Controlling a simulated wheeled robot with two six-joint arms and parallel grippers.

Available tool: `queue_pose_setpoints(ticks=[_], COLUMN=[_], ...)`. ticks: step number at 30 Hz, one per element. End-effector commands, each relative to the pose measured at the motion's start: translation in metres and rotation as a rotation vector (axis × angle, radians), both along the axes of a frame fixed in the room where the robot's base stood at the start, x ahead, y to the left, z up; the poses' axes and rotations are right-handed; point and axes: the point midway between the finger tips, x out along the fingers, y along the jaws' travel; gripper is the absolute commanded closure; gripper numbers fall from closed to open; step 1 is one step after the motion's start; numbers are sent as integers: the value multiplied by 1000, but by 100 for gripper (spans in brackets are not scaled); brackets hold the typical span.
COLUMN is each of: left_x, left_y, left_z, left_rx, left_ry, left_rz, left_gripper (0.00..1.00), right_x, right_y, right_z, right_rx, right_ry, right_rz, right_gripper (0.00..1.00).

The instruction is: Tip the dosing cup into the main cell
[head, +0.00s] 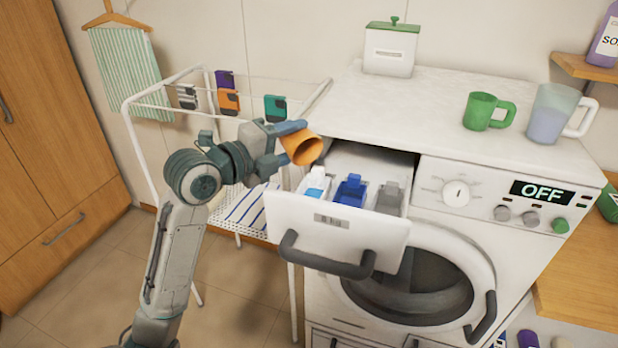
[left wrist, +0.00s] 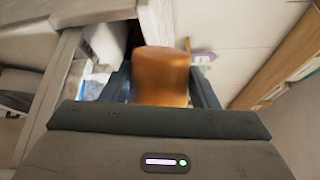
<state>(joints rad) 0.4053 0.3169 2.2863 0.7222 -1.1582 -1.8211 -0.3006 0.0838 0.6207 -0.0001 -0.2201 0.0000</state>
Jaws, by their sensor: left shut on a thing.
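My left gripper (head: 284,146) is shut on the orange dosing cup (head: 301,148). The cup is tilted, with its mouth turned to the right and somewhat down, above the left part of the open drawer (head: 338,228). It also shows between the fingers in the left wrist view (left wrist: 162,78). The drawer holds a white and light-blue cell (head: 315,184) at left, a blue cell (head: 351,190) in the middle and a grey cell (head: 389,197) at right. I cannot tell which is the main cell, nor see the cup's contents. My right gripper is out of view.
The white washing machine (head: 440,170) carries a green mug (head: 480,111), a clear jug (head: 548,115) and a white box with a green lid (head: 390,50). The drawer's grey handle (head: 328,262) sticks out in front. A drying rack (head: 160,100) stands behind my left arm.

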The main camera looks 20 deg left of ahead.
Motion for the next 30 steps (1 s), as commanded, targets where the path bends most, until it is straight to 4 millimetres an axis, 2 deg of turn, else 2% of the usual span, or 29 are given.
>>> queue_pose_setpoints(ticks=[3,5,12,16,26,30], left_x=[2,3,8,18,22,26], left_y=[2,4,10,22,26,31], left_z=[-8,-5,-13,-19,-46,-35], left_rx=[-44,-84,-274,-380,-726,-867], left_ry=[40,74,233,320,603,720], left_rz=[1,1,2,4,1,2], left_gripper=[72,72,72,72,72,72], right_x=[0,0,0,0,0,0], right_y=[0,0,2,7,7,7], right_z=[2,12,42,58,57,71], right_rx=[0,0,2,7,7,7], right_ry=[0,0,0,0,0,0], right_rz=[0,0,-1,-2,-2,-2], right_gripper=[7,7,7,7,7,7])
